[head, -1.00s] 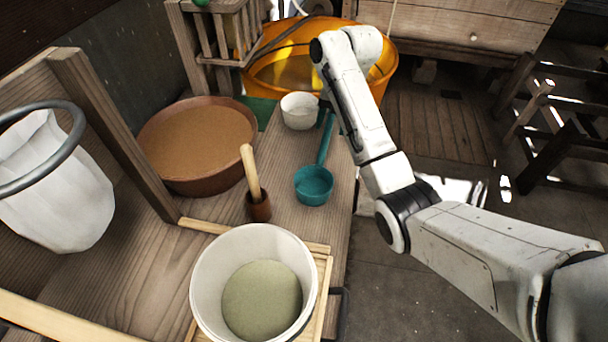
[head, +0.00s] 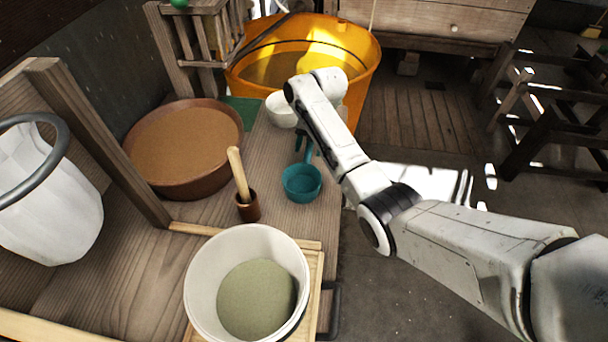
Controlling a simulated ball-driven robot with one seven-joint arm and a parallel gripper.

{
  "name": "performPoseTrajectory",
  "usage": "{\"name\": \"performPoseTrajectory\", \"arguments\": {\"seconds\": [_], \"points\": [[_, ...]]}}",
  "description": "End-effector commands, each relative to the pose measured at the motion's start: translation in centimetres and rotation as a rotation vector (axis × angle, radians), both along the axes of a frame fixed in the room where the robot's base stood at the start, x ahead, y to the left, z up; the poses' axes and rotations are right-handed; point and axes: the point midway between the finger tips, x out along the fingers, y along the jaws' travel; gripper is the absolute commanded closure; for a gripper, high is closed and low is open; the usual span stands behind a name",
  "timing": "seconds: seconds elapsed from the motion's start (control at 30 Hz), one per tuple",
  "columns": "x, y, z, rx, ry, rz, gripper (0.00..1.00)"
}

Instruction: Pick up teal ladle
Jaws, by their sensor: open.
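The teal ladle (head: 301,184) lies on the wooden bench, its round bowl towards me and its handle running away from me. Most of the handle is hidden behind my arm. My gripper (head: 303,143) points down at the handle, just beyond the bowl. Only small dark parts of it show beside the arm link; it is open. I cannot tell whether its fingers are around the handle or above it.
A white cup (head: 281,108) stands just left of my arm's end. A mortar with a pestle (head: 247,206) stands left of the ladle. A white bucket (head: 205,285) is in front, a brown bowl (head: 137,180) at left, and an orange tub (head: 362,82) behind.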

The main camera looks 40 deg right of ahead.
Motion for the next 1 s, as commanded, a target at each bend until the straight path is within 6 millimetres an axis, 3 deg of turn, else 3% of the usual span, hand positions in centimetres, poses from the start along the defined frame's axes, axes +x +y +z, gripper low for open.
{"name": "performPoseTrajectory", "arguments": {"seconds": [0.13, 0.67, 1.0], "points": [[-0.01, 0.01, 0.00, 0.000, 0.000, 0.000, 0.48], [-0.03, -0.01, 0.03, 0.001, 0.001, 0.000, 0.99], [0.00, -0.01, 0.11, 0.000, 0.000, 0.000, 1.00]]}}
